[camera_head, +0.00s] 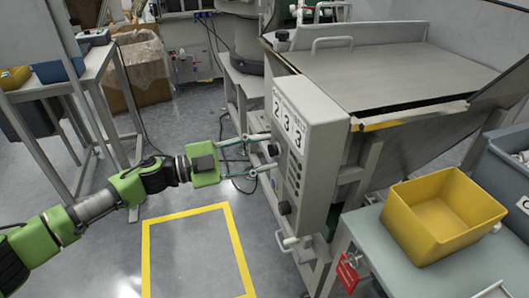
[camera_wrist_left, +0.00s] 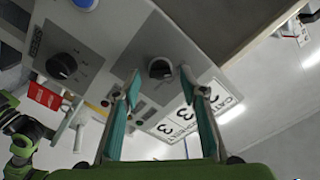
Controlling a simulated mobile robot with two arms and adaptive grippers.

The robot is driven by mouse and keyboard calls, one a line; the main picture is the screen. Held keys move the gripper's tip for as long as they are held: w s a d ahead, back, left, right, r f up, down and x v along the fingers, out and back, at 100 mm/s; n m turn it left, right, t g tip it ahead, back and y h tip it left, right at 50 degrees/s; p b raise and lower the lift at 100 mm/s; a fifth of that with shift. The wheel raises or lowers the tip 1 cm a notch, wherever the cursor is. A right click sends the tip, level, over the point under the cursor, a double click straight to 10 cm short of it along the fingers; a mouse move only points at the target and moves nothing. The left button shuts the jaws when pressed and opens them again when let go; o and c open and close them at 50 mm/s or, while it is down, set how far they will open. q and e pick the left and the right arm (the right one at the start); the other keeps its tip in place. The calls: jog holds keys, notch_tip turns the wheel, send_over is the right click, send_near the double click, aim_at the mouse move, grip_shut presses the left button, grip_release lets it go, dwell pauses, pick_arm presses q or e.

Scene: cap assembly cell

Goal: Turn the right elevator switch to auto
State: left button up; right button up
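A grey control box (camera_head: 318,112) with large printed digits stands on the front of the machine. A black rotary switch (camera_head: 272,150) sits on its side panel, and it also shows in the left wrist view (camera_wrist_left: 160,68). My left gripper (camera_head: 271,153) is open, with its two fingers on either side of this switch. In the wrist view its fingertips (camera_wrist_left: 159,80) are spread with a gap around the knob; I cannot tell if they touch it. Another black knob (camera_wrist_left: 62,66) is on a panel to the left. The switch's setting is not readable. My right gripper is not in view.
A yellow bin (camera_head: 440,215) stands on a table at the right, beside a grey crate (camera_head: 505,165). A red tag (camera_head: 347,272) hangs below the box. A blue button (camera_wrist_left: 85,4) is on the panel. The floor inside the yellow outline (camera_head: 150,255) is clear.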

pick_arm(q)
jog(key=shift+w+d, duration=0.15)
jog(key=shift+d, duration=0.2)
grip_shut()
